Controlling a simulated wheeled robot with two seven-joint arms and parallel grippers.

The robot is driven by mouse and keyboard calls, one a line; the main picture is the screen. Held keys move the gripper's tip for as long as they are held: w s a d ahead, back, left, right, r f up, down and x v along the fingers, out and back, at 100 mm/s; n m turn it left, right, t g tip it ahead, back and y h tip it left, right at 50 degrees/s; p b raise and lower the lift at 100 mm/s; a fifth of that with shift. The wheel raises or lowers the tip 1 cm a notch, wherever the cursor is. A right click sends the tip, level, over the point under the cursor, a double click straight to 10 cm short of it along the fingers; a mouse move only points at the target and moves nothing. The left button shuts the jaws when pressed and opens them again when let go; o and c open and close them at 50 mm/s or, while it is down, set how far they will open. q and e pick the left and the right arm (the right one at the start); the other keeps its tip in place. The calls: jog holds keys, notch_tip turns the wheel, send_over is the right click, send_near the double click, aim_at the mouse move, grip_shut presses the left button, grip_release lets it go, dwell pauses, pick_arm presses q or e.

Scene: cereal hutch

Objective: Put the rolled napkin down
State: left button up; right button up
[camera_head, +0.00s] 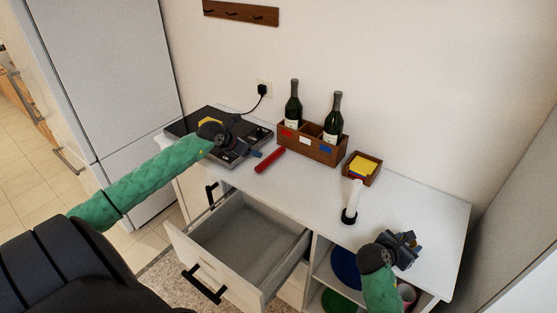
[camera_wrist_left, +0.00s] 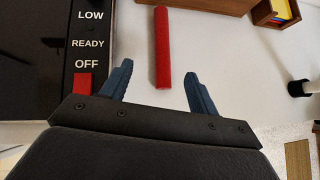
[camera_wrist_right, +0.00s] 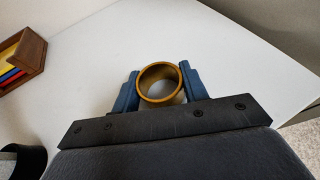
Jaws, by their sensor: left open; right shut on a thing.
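The rolled napkin is a red cylinder (camera_head: 270,160) lying on the white counter in front of the bottle crate. In the left wrist view the red roll (camera_wrist_left: 162,50) has its near end between the fingers, with a gap on both sides. My left gripper (camera_head: 254,154) is open and empty beside the roll; its height above the counter is hard to tell. My right gripper (camera_head: 403,245) is at the counter's right end. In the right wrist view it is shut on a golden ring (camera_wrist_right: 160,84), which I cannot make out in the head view.
A wooden crate (camera_head: 325,153) holds two bottles. A small wooden box (camera_head: 374,174) holds yellow and other coloured pieces. A white cylinder (camera_head: 354,195) stands on a black base. A black appliance (camera_head: 190,122) is at the left. A drawer (camera_head: 232,262) is open below. Counter between roll and cylinder is clear.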

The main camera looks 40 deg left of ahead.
aim_at(268, 157)
pick_arm(q)
jog(key=x, duration=0.6)
jog(key=shift+w+f, duration=0.15)
jog(key=shift+d+x, duration=0.1)
jog(key=shift+x, duration=1.3)
jog(key=shift+d+x, duration=0.15)
jog(key=shift+x, duration=1.25)
jog(key=shift+f, duration=0.1)
jog(key=c, duration=1.3)
jog(key=shift+o, duration=0.2)
notch_tip(268, 157, up, 10)
jog(key=shift+r, duration=0.1)
